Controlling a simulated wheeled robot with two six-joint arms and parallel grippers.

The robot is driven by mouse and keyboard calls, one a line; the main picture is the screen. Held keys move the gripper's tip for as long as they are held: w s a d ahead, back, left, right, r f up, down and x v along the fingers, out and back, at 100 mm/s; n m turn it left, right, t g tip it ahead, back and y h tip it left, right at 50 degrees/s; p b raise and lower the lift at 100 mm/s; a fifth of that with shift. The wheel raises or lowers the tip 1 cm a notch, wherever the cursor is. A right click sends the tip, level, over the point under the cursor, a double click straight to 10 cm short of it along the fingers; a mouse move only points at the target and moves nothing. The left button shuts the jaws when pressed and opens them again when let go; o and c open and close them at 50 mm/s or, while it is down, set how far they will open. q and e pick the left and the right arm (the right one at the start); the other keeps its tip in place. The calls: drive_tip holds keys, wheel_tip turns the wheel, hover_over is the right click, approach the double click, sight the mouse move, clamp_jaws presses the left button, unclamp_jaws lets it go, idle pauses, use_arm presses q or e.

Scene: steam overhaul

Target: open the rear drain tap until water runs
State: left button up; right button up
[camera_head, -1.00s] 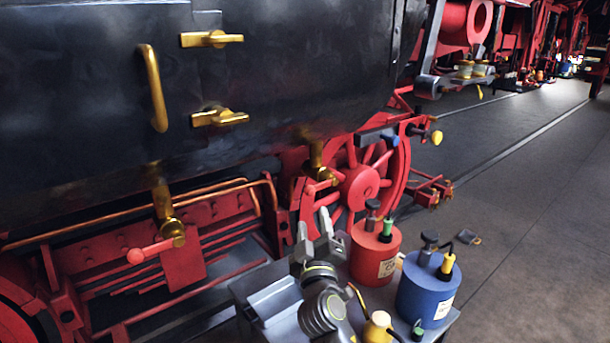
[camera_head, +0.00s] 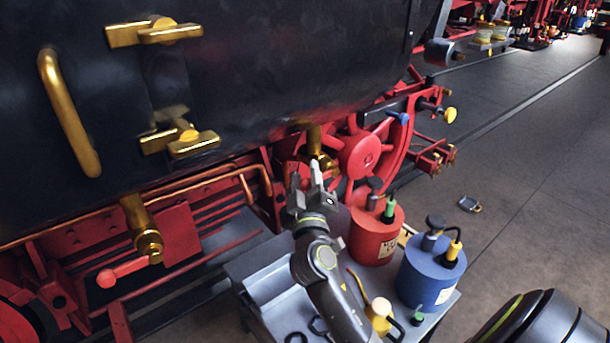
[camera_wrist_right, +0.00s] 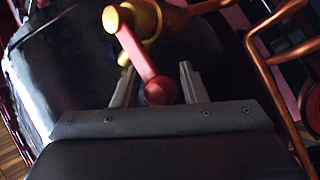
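Two brass drain taps hang under the dark tank; which is the rear one the frames do not mark. The left tap (camera_head: 143,228) has a red lever with a round knob (camera_head: 107,278). The right tap (camera_head: 316,148) is by the red wheel. My right gripper (camera_head: 317,180) is just below it. In the right wrist view, my open gripper (camera_wrist_right: 158,85) has the right tap's red lever (camera_wrist_right: 144,56) reaching down between its fingers. The lever's round knob (camera_wrist_right: 161,91) lies between the fingertips, not visibly clamped. No running water shows. My left gripper is not in view.
A grey cart top (camera_head: 263,280) stands below my right arm. It carries a red can (camera_head: 373,238), a blue can (camera_head: 431,278) and small tools. Copper pipes (camera_wrist_right: 262,75) run close right of the gripper in the wrist view.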

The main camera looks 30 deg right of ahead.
drive_tip(key=shift+c, duration=1.1)
clamp_jaws()
drive_tip(key=shift+f, duration=0.1)
drive_tip(key=shift+f+b, duration=0.25)
drive_tip(key=shift+b, duration=0.3)
drive_tip(key=f+n+t+y+b, duration=0.1)
drive_tip(key=n+t+y+b, duration=0.1)
drive_tip(key=n+b, duration=0.2)
drive_tip(key=d+f+n+t+y+b, duration=0.1)
drive_tip(key=f+n+t+y+b, duration=0.1)
drive_tip(key=n+b, duration=0.2)
drive_tip(key=f+n+t+y+b, duration=0.1)
drive_tip(key=n+b, duration=0.3)
drive_tip(key=b, duration=0.1)
drive_tip(key=shift+w+d+f+n+t+y+b, duration=0.15)
drive_tip(key=shift+d+n+t+y+b, duration=0.15)
drive_tip(key=shift+n+t+y+b, duration=0.1)
